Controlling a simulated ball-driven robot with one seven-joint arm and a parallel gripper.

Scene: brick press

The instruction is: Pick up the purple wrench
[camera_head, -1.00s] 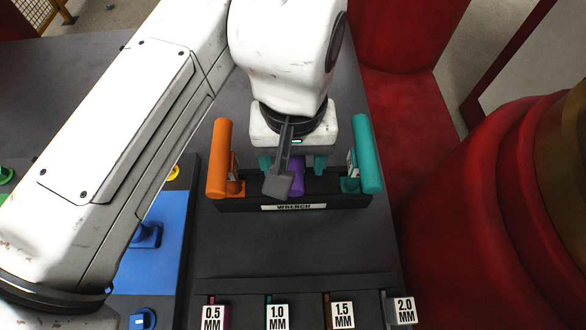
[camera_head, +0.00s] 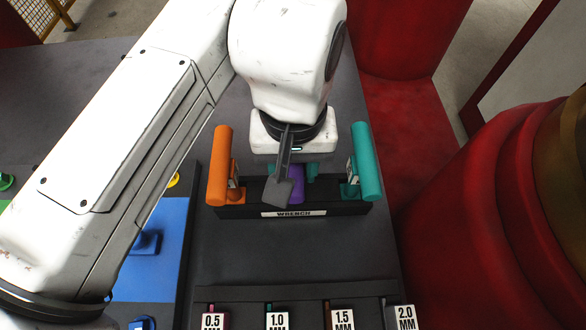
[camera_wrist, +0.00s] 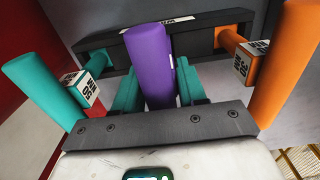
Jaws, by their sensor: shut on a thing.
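The purple wrench (camera_head: 297,184) is in the middle of the black rack labelled WRENCH (camera_head: 335,209), mostly hidden behind my wrist part in the head view. In the wrist view the purple handle (camera_wrist: 149,66) stands between the two teal fingers of my gripper (camera_wrist: 157,88), which are shut on it. The far end of the handle lies in front of the rack. I cannot tell whether the wrench is clear of its slot.
An orange wrench (camera_head: 219,165) stands left of my gripper and a teal wrench (camera_head: 367,162) right of it, both close. Labelled slots, such as 1.0 MM (camera_head: 278,320), line the front. Bare grey surface lies between them and the rack. A blue panel (camera_head: 160,230) is at left.

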